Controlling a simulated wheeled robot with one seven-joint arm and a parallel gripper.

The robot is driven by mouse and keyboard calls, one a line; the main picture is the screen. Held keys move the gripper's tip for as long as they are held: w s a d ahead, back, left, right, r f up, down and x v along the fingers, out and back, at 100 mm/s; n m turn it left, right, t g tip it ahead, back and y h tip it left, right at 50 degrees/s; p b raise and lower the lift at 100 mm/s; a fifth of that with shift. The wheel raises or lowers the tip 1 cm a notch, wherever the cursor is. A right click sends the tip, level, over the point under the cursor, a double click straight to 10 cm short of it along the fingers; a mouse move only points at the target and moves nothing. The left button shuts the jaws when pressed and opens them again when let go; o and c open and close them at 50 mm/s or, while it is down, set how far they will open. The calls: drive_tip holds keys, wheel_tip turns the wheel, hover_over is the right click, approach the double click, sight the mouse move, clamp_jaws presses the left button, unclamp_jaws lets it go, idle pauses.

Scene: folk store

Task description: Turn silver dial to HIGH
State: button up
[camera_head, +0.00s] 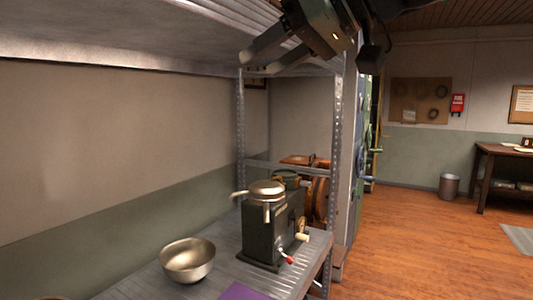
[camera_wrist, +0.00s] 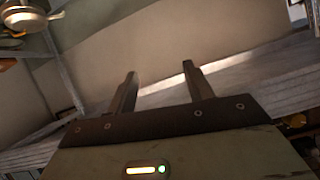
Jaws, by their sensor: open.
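A dark green box-shaped machine (camera_head: 262,232) stands on the metal shelf in the head view. It has a round silver top (camera_head: 267,188) with short handles. On its front side are a red-tipped lever (camera_head: 287,258) and a pale knob (camera_head: 302,237). I cannot make out any HIGH marking, and I cannot tell which part is the silver dial. My gripper (camera_head: 256,66) is high above the machine, near the upper shelf, well apart from it. In the wrist view my gripper (camera_wrist: 160,70) is open with nothing between its fingers.
A metal bowl (camera_head: 188,260) sits left of the machine, and a purple item (camera_head: 243,292) lies at the shelf's front. Perforated shelf posts (camera_head: 336,150) and the upper shelf (camera_head: 150,35) frame the space. Wooden floor (camera_head: 420,235) to the right is open.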

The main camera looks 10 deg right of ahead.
drive_tip(key=s+a+f+g+h+p, duration=0.1)
drive_tip(key=s+f, duration=0.1)
drive_tip(key=f, duration=0.6)
drive_tip(key=s+f+g+h+p, duration=0.1)
drive_tip(key=s+f+g+h, duration=0.1)
drive_tip(key=f, duration=0.7)
drive_tip(key=shift+s+a+f+m+g, duration=0.2)
drive_tip(key=shift+s+a+m+g, duration=0.15)
drive_tip(key=shift+s, duration=0.5)
drive_tip(key=shift+h, duration=0.3)
